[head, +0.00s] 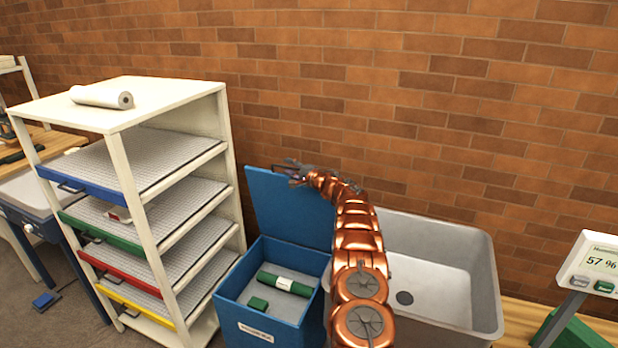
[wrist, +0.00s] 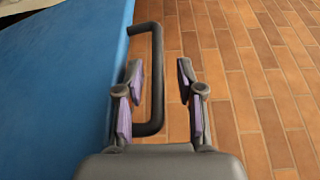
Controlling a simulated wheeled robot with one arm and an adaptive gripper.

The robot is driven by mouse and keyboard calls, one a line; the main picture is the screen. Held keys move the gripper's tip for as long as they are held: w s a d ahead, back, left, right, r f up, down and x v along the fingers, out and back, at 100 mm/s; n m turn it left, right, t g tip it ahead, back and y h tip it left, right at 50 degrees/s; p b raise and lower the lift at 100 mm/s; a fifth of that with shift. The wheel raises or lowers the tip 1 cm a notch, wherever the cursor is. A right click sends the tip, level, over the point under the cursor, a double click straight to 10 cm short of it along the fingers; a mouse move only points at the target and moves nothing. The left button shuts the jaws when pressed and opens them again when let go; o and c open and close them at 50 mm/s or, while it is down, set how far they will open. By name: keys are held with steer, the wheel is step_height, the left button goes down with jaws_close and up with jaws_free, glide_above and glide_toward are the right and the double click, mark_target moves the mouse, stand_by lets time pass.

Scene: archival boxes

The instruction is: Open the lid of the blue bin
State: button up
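The blue bin (head: 255,327) stands on the floor between the shelf and the sink. Its blue lid (head: 285,205) stands up and open at the back of the bin, near the brick wall. My gripper (head: 293,172) is at the lid's top edge. In the wrist view, the lid (wrist: 60,80) fills the left side, with a black handle (wrist: 157,80) on its edge. My gripper (wrist: 159,78) is open, with one finger on each side of the handle's bar. Gaps show between the bar and both fingers.
A white shelf (head: 140,205) with coloured trays stands left. A grey sink (head: 480,285) is close right of my arm. A scale display (head: 597,262) stands far right.

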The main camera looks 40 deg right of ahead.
steer(key=s, duration=1)
steer(key=shift+s+d, duration=0.15)
steer(key=shift+d, duration=0.15)
steer(key=shift+r, duration=0.1)
stand_by(0.5)
